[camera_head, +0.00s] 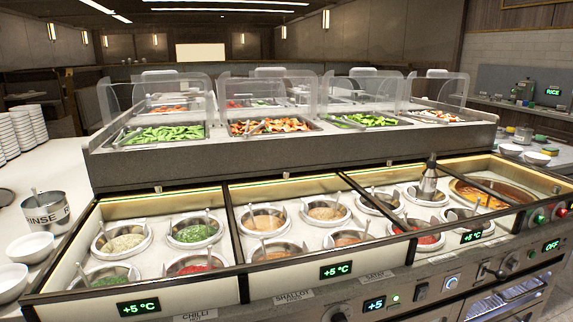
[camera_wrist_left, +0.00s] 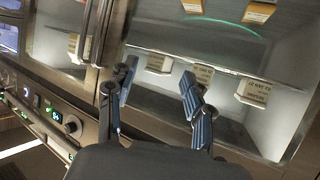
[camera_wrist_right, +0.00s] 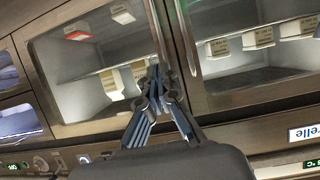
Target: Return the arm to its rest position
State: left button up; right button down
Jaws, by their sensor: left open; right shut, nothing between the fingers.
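Neither of my arms shows in the head view. In the left wrist view my left gripper (camera_wrist_left: 158,95) is open, its two blue-padded fingers apart with nothing between them. It faces a glass-fronted cabinet (camera_wrist_left: 221,60) with small labelled boxes inside. In the right wrist view my right gripper (camera_wrist_right: 158,82) is shut and empty, its fingertips together. It is in front of the metal frame between two glass cabinet doors. I cannot tell the exact gap between either gripper and the cabinet.
The sauce counter (camera_head: 203,286) holds several round wells with spoons. Clear guards stand over food trays on the raised shelf (camera_head: 200,158) behind. A rinse pot (camera_head: 46,212) and white bowls stand at the left. A metal bottle (camera_head: 428,182) stands among the right wells.

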pick_arm(q)
jog(key=s+a+f+g+y+p, duration=0.1)
jog(key=s+a+f+g+p, duration=0.2)
jog(key=s, duration=0.7)
jog(key=s+a+f+g+y+p, duration=0.1)
jog(key=s+a+f+g+p, duration=0.2)
jog(key=s, duration=0.8)
jog(key=s+a+f+g+y+p, duration=0.1)
jog(key=s+a+f+g+p, duration=0.2)
jog(key=s, duration=0.8)
jog(key=g+p, duration=0.2)
jog(key=shift+s+a+n+g+p, duration=0.2)
jog(key=shift+s+n+g+p, duration=0.1)
jog(key=shift+g+p, duration=0.1)
pick_arm(e)
jog(key=s+d+f+g+h, duration=0.1)
jog(key=s+d+f+g, duration=0.2)
jog(key=s, duration=0.7)
jog(key=s+d+f+g+h, duration=0.1)
jog(key=s+d+f+g, duration=0.2)
jog(key=s, duration=0.8)
jog(key=s+d+f+g+h, duration=0.1)
jog(key=s+d+f+g, duration=0.2)
jog(key=s, duration=0.8)
jog(key=g, duration=0.2)
jog(key=shift+s+d+f+m+g, duration=0.2)
jog(key=shift+s+m+g, duration=0.1)
jog(key=shift+g, duration=0.1)
pick_arm(q)
jog(key=shift+f, duration=0.1)
